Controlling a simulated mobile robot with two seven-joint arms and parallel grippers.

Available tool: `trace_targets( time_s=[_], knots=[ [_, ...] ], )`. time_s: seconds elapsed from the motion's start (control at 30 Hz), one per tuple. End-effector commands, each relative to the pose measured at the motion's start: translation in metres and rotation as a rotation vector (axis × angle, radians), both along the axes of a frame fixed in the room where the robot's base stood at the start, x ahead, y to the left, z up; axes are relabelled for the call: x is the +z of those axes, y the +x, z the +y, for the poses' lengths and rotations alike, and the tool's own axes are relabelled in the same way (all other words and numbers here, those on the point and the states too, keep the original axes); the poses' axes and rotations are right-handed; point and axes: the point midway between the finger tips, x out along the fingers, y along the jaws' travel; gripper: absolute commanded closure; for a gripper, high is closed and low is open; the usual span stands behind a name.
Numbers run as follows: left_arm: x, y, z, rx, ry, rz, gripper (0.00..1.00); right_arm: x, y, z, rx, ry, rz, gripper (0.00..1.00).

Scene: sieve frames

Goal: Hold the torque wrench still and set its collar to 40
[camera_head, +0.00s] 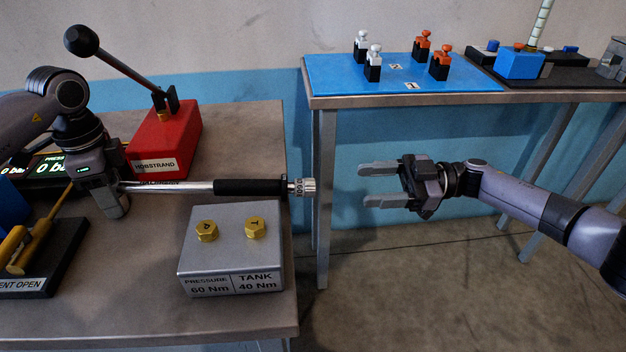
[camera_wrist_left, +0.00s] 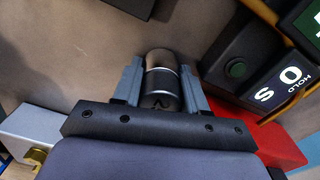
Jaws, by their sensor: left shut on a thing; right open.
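The torque wrench (camera_head: 185,187) lies level, with a silver shaft, a black grip (camera_head: 250,187) and a silver collar (camera_head: 302,187) at its right end, past the table edge. The number set on the collar is too small to read. My left gripper (camera_head: 112,200) is shut on the wrench's left end. In the left wrist view that wrench end (camera_wrist_left: 160,82) sits between the two fingers. My right gripper (camera_head: 366,185) is open and empty, its fingers pointing left at the collar's height, apart from it by a gap.
A grey block (camera_head: 230,240) with two brass hex fittings, labelled PRESSURE 60 Nm and TANK 40 Nm, stands just in front of the wrench. A red lever unit (camera_head: 165,137) stands behind. A bench (camera_head: 455,97) with a blue mat is at back right. Free space surrounds my right gripper.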

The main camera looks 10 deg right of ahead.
Motion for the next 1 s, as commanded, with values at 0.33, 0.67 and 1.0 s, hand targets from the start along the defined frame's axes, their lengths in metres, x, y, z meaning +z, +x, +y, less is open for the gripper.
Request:
trace_targets(
  time_s=[0.33,0.67,1.0],
  knots=[
    [0.001,0.001,0.000,0.000,-0.001,-0.002,0.28,0.000,0.000,0.000,-0.001,0.000,0.000,0.40],
    [0.011,0.002,0.000,0.001,-0.001,-0.008,0.28,0.000,0.000,0.001,-0.001,0.000,0.000,0.40],
    [0.080,0.002,0.000,0.000,-0.003,-0.009,0.28,0.000,0.000,0.001,-0.001,0.000,0.000,0.40]
  ],
)
